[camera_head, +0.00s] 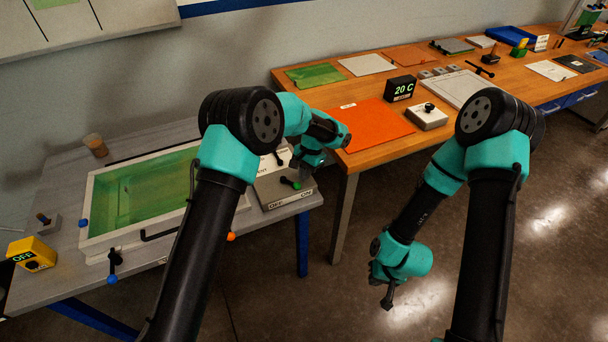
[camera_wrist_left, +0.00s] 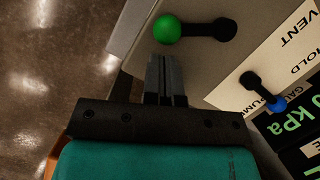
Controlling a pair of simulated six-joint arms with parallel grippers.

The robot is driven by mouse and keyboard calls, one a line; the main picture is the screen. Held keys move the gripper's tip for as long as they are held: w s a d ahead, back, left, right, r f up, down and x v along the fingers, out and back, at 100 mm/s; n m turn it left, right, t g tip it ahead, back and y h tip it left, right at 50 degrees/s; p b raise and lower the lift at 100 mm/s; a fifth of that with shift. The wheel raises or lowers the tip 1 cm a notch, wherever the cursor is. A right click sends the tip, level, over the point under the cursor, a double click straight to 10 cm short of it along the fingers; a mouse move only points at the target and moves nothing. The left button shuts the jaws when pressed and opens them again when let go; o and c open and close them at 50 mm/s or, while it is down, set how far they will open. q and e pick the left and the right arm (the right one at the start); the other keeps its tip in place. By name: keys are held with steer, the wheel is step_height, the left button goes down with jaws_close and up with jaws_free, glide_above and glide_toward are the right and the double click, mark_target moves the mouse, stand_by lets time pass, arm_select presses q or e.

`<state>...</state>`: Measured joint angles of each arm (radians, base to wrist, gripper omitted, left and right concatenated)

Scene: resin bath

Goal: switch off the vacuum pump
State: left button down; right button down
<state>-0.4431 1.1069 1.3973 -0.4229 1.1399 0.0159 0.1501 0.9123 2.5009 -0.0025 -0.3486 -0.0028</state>
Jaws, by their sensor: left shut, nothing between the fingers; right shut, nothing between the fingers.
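The vacuum pump's grey box (camera_head: 272,190) stands at the right end of the grey table, with OFF and ON on its front edge. Its black lever has a green knob (camera_head: 297,185) that points toward the ON side; the knob also shows in the left wrist view (camera_wrist_left: 167,28). My left gripper (camera_head: 297,172) is shut and empty, low over the box. In the left wrist view its fingertips (camera_wrist_left: 164,58) are close to the green knob; I cannot tell whether they touch it. My right gripper (camera_head: 387,302) is shut and empty, over the floor.
A panel with VENT and HOLD labels and a blue-knobbed valve (camera_wrist_left: 277,104) is beside the lever, near a kPa display (camera_wrist_left: 296,125). A green-bedded frame (camera_head: 88,215) lies left of the pump. A yellow OFF box (camera_head: 32,250) stands far left. A wooden bench (camera_head: 365,165) is behind.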

arm_select(q)
steer(key=shift+s+a, duration=0.15)
steer(key=shift+s, duration=0.05)
steer(key=shift+s+a+m, duration=0.15)
steer(key=shift+s+m, duration=0.55)
steer(key=shift+m, duration=0.4)
stand_by(0.4)
steer(key=shift+s+a+m+t+y, duration=0.15)
steer(key=shift+s+m+t+y, duration=0.25)
steer(key=shift+m, duration=0.3)
steer(key=s+m, duration=0.1)
steer(key=a+m, duration=0.1)
steer(key=m, duration=0.1)
steer(key=shift+s+t, duration=0.4)
steer(key=m, duration=0.1)
steer(key=s+a+m, duration=0.1)
steer(key=shift+a+m+t, duration=0.1)
steer(key=shift+m+t, duration=0.2)
steer(key=shift+t, duration=0.1)
steer(key=m, duration=0.1)
steer(key=s+a+m, duration=0.1)
steer(key=m, duration=0.1)
steer(key=shift+a+t, duration=0.25)
steer(key=shift+t, duration=0.15)
steer(key=shift+a+f+m, duration=0.1)
steer(key=shift+a+m, duration=0.2)
steer(key=shift+m, duration=0.2)
steer(key=shift+s+a, duration=0.1)
steer(key=shift+a, duration=0.25)
